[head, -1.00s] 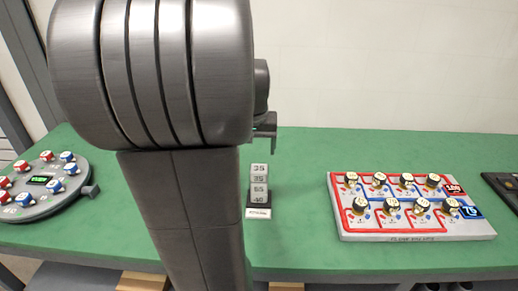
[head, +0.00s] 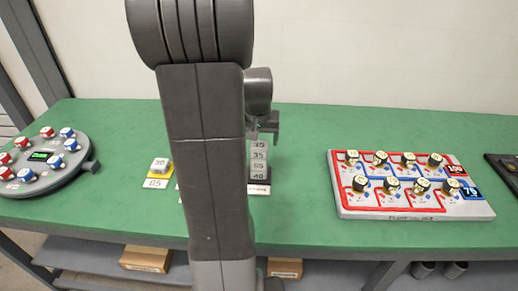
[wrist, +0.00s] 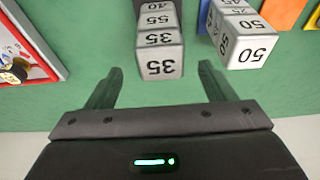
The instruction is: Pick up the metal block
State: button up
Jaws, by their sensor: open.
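Grey metal blocks with black numbers stand stacked in a dark holder with a white label; the upper one reads 35 (head: 259,146). In the wrist view the nearest 35 block (wrist: 161,64) shows between my two fingers, with more faces marked 35 and 55 beyond. My gripper (head: 264,131) is open and close to the top of this stack in the head view. In the wrist view my gripper (wrist: 160,70) has a gap on both sides of the block and holds nothing. I cannot tell the exact height of the fingertips against the block.
Another block marked 50 (wrist: 249,50) stands right of my right finger in the wrist view. A round dial panel (head: 40,165) is far left, a valve board (head: 408,198) at right.

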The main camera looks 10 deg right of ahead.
aim_at(259, 145)
jog(key=shift+x, duration=1.7)
jog(key=shift+r, duration=0.1)
jog(key=c, duration=1.2)
